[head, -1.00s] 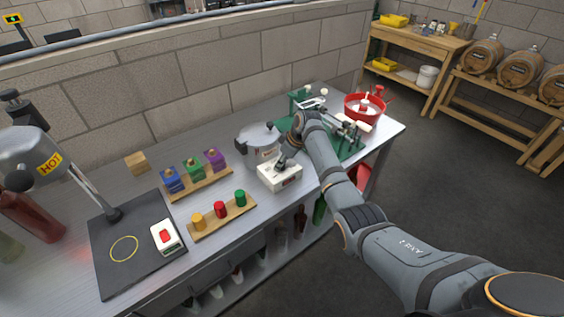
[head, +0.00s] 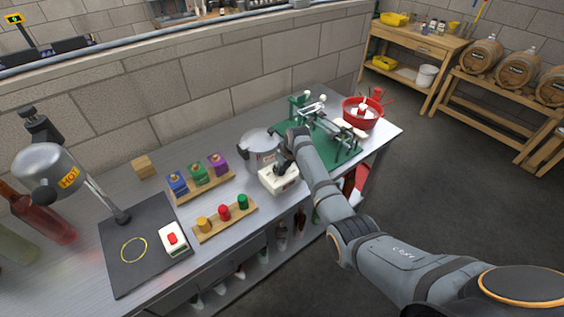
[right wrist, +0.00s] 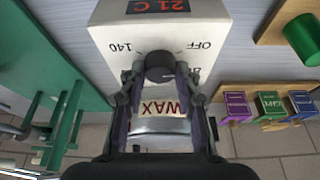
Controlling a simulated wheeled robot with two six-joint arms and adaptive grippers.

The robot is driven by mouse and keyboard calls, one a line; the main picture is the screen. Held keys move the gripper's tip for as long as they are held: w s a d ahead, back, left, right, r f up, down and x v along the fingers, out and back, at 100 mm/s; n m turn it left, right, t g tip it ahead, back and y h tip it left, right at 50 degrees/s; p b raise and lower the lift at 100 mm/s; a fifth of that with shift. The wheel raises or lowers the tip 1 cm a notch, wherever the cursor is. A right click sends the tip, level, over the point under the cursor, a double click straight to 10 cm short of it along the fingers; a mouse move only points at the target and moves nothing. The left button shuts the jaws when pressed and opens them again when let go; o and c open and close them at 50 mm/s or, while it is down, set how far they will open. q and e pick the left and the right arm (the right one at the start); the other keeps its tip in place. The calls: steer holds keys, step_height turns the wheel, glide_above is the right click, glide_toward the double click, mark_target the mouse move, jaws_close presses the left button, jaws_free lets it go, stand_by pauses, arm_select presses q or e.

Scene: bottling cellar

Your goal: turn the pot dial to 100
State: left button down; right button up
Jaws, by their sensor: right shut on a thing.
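The wax pot (head: 258,148) is a grey metal pot with a lid, on the steel bench. Its white control box (head: 279,181) is in front of it. In the right wrist view the box top (right wrist: 110,40) appears upside down, with a red "21 C" display (right wrist: 160,6) and "140" and "OFF" marks. The dark round dial (right wrist: 159,66) is between my right gripper's fingertips (right wrist: 157,76), which are shut on it. Another dial mark is partly hidden by a finger. I cannot tell the dial's setting. In the head view my right gripper (head: 283,166) hides the dial. My left gripper is not in view.
A green stand (head: 345,151) and a red bowl (head: 362,113) are right of the pot. Wooden racks with colored blocks (head: 198,173) and cylinders (head: 224,212) are to its left. A hot lamp (head: 50,170) hangs over a dark mat (head: 118,270) farther left.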

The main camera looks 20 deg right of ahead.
steer(key=m, duration=0.1)
steer(key=m+h+p, duration=0.1)
steer(key=shift+a+r+m, duration=0.15)
steer(key=shift+m, duration=0.25)
steer(key=shift+m+h+p, duration=0.4)
steer(key=shift+m, duration=0.5)
steer(key=shift+m+h, duration=0.3)
steer(key=shift+m, duration=0.6)
steer(key=m, duration=0.1)
steer(key=m+h+b, duration=0.1)
steer(key=shift+w+a+f+m, duration=0.1)
steer(key=shift+f+m, duration=0.15)
steer(key=shift+m, duration=0.05)
steer(key=shift+m+b, duration=0.5)
steer(key=shift+b, duration=0.1)
steer(key=m+g+h+b, duration=0.1)
steer(key=m+b, duration=0.2)
steer(key=b, duration=0.1)
steer(key=m+g+h+b, duration=0.1)
steer(key=m+b, duration=0.3)
steer(key=b, duration=0.1)
steer(key=shift+w+a+f+g, duration=0.1)
steer(key=shift+a+f+g, duration=0.05)
steer(key=shift+g, duration=0.15)
steer(key=shift+r+m+g+b, duration=0.25)
steer(key=shift+m+b, duration=0.55)
steer(key=shift+b, duration=0.55)
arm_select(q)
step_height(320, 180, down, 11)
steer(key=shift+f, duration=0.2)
